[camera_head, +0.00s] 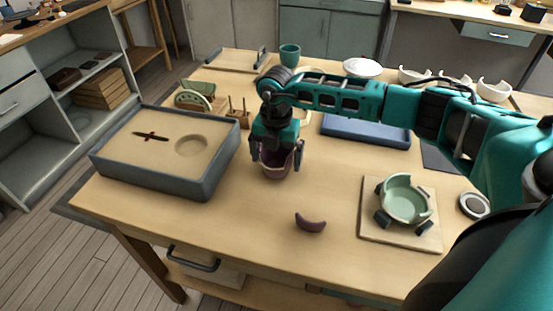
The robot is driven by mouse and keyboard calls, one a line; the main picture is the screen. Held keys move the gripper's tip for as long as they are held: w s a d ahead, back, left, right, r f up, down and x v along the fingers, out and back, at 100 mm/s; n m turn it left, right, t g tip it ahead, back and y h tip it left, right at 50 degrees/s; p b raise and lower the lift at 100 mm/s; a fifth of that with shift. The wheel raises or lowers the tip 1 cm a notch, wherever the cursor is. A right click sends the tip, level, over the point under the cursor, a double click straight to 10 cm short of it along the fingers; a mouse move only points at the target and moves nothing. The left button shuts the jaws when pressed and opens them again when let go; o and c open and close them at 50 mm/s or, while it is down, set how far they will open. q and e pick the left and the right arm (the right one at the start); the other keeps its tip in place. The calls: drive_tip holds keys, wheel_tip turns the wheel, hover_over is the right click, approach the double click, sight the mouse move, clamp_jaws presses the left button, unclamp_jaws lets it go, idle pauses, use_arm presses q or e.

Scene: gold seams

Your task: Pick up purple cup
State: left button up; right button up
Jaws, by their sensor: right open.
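The purple cup (274,170) stands on the wooden table, right of the sand box. My right gripper (278,158) comes down over it from above, its two fingers spread on the left and right of the cup. The gripper is open, and its body hides part of the cup's rim. I cannot tell whether the fingers touch the cup. A curved purple shard (310,222) lies on the table in front of the cup, to the right. My left gripper is not in view.
The blue-grey box (208,182) of sand stands close left of the cup. A wooden board (425,233) bears a broken green bowl (405,197) at the right. A teal cup (289,54) and white plate (362,67) stand at the back. The table's front middle is mostly clear.

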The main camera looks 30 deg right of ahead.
drive_tip(key=shift+c, duration=0.4)
drive_tip(key=c, duration=0.6)
drive_tip(key=shift+r, duration=0.15)
